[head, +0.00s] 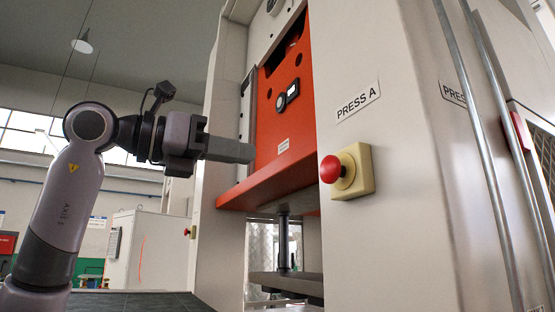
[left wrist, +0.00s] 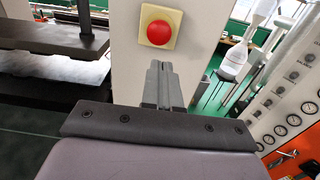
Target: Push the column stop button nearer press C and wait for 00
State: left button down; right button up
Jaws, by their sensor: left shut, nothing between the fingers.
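In the head view, a red mushroom button (head: 332,169) on a yellow box sits on the near column, below a "PRESS A" label (head: 358,101). A smaller red button (head: 188,232) shows farther back at left, by the far column. My left gripper (head: 250,152) is shut and empty, pointing right in front of the orange press face. In the left wrist view, its closed fingers (left wrist: 160,68) point at a pale column, just below a red button (left wrist: 158,32) on a cream plate; they look apart from it. I cannot tell which head-view button this is. No "00" is readable. My right gripper is out of view.
The orange press body (head: 285,110) and its lower ledge (head: 268,187) are close to my left gripper. Vertical pipes (head: 470,130) run along the right column. The left wrist view shows a dark press plate (left wrist: 50,38) at left and a gauge panel (left wrist: 285,125) at right.

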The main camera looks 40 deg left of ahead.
aim_at(326, 168)
pick_arm(q)
jog(key=p+x, duration=0.3)
jog(key=x, duration=1)
jog(key=shift+w+d, duration=0.1)
jog(key=shift+w, duration=0.1)
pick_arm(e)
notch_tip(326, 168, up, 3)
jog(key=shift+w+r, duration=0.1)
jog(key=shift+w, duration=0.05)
